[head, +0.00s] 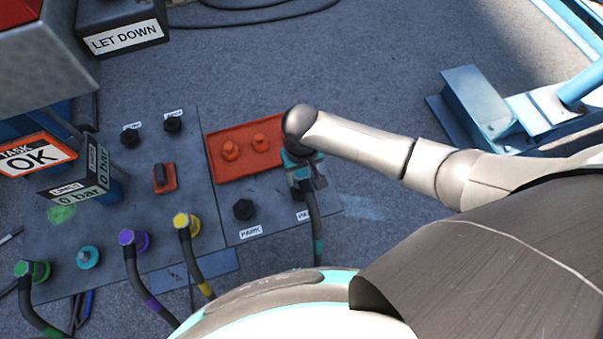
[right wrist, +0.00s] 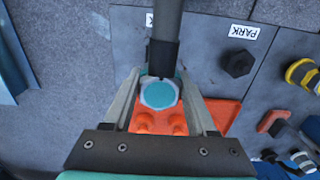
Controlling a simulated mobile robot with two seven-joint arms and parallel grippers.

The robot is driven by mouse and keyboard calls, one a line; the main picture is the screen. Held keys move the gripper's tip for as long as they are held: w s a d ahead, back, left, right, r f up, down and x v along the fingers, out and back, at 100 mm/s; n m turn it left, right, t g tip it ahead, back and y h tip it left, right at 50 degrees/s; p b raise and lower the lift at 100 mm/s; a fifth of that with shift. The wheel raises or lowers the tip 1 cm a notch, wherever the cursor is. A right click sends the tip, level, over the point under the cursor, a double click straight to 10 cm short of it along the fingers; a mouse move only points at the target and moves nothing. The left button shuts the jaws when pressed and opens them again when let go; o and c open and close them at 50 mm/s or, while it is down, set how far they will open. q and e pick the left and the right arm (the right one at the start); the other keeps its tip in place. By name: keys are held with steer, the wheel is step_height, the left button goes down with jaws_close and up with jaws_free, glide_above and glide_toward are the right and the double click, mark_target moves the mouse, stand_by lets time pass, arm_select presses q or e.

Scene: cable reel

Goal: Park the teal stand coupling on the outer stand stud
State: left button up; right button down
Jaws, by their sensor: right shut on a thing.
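The teal stand coupling (head: 303,183) is in my right gripper (head: 299,163), over the right side of the grey board. In the right wrist view its round teal end (right wrist: 158,95) sits between the two fingers, and a dark hose runs from it. A dark park stud (head: 243,209) stands bare to the left of the coupling; it also shows in the right wrist view (right wrist: 237,63). A second label is partly hidden by the hose. The outer stud is not visible, and I cannot tell whether the coupling touches it. My left gripper is not in view.
An orange tray (head: 216,170) with two orange caps lies beside the coupling. Green, purple and yellow hose couplings (head: 186,224) and a bare teal port (head: 88,257) are on the left panel. A blue metal frame (head: 478,105) stands at the right; floor between is clear.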

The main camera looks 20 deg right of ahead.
step_height(320, 180, down, 4)
steer(key=b, duration=0.4)
steer(key=shift+r, duration=0.15)
steer(key=shift+f+b, duration=0.3)
steer(key=shift+f, duration=0.6)
steer(key=shift+p, duration=0.5)
steer(key=shift+s+p, duration=0.1)
steer(key=shift+p, duration=0.3)
steer(key=shift+f+b, duration=0.3)
steer(key=shift+f, duration=0.2)
steer(key=shift+c, duration=0.6)
jaws_free()
